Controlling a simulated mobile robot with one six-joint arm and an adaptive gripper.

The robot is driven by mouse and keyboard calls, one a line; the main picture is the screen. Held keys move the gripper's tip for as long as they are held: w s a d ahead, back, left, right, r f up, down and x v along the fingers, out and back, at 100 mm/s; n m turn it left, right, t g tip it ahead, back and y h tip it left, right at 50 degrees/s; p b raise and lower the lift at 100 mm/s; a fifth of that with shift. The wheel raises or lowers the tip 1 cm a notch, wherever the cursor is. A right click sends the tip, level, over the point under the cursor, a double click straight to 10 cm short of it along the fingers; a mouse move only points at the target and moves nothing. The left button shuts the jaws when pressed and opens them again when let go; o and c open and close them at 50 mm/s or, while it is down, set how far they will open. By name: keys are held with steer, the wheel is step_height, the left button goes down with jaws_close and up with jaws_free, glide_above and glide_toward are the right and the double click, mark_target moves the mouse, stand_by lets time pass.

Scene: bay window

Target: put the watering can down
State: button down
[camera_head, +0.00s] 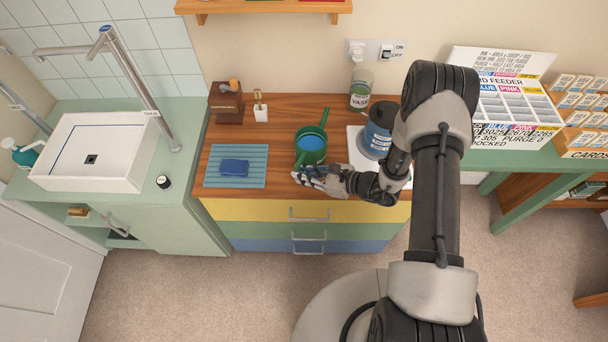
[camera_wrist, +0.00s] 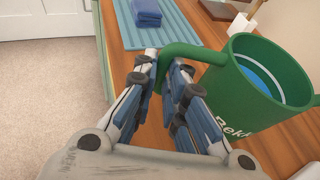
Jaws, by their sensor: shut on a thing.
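The green watering can (camera_head: 311,143) is upright at the front middle of the wooden counter, with blue water inside. It also shows large at the right of the wrist view (camera_wrist: 258,85), with white lettering on its side. My gripper (camera_head: 311,176) is at the can's near side. In the wrist view my gripper (camera_wrist: 165,80) has its fingers on both sides of the can's green handle (camera_wrist: 190,52) and is shut on it. Whether the can's base touches the counter cannot be told.
Left of the can is a blue striped mat (camera_head: 233,177) with a folded blue cloth (camera_head: 234,166). A blue container (camera_head: 376,133) stands to the right on a white board. A vase jar (camera_head: 360,92) stands behind. Bare wood (camera_head: 290,108) shows behind the can.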

steer(key=shift+r, duration=0.1)
steer(key=c, duration=2.1)
jaws_free()
steer(key=shift+f, duration=0.25)
steer(key=o, duration=0.4)
steer(key=shift+o, duration=0.2)
steer(key=shift+r, duration=0.1)
